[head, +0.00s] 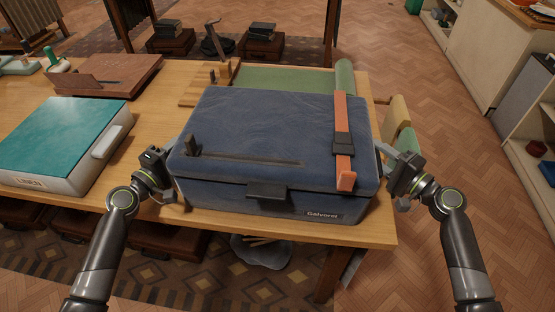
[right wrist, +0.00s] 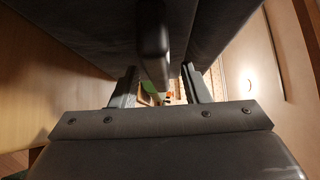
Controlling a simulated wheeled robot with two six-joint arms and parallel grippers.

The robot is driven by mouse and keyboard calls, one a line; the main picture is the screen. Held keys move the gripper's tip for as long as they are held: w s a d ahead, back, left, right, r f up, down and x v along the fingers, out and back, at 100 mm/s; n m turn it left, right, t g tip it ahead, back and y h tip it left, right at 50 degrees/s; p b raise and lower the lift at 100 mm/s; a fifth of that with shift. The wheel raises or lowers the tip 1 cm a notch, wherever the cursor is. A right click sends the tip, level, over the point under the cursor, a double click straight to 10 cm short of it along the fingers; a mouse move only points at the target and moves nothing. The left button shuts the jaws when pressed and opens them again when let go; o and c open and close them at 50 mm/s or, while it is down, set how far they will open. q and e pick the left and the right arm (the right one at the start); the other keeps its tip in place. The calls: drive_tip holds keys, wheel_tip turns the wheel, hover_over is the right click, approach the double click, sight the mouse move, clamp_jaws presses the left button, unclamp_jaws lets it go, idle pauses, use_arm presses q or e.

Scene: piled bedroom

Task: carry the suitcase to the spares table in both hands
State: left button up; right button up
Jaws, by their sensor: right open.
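The dark blue suitcase (head: 270,125) lies flat on a wooden table (head: 375,232), near its front edge. It has an orange strap (head: 343,130) on its right side and a dark front latch. My left gripper (head: 172,172) is at the suitcase's left side, its fingers spread apart. My right gripper (head: 392,172) is at the right side, also open. In the right wrist view, a dark handle (right wrist: 152,45) on the suitcase's side lies between the spread fingers of my right gripper (right wrist: 160,88). The left side handle is hidden. I cannot tell which table is the spares table.
A teal-topped case (head: 62,135) and a brown flat case (head: 108,75) lie to the left on the table. A rolled green mat (head: 344,76) is behind the suitcase. White shelving (head: 500,45) stands at the right. The floor between is clear.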

use_arm(q)
drive_tip(key=shift+w, duration=0.1)
use_arm(e)
drive_tip(key=shift+w+a, duration=0.1)
use_arm(q)
clamp_jaws()
use_arm(e)
clamp_jaws()
use_arm(q)
drive_tip(key=shift+f, duration=0.1)
idle(0.9)
drive_tip(key=shift+w+d+r, duration=0.1)
drive_tip(key=shift+r, duration=0.2)
use_arm(e)
drive_tip(key=shift+w+r, duration=0.1)
drive_tip(key=shift+r, duration=0.1)
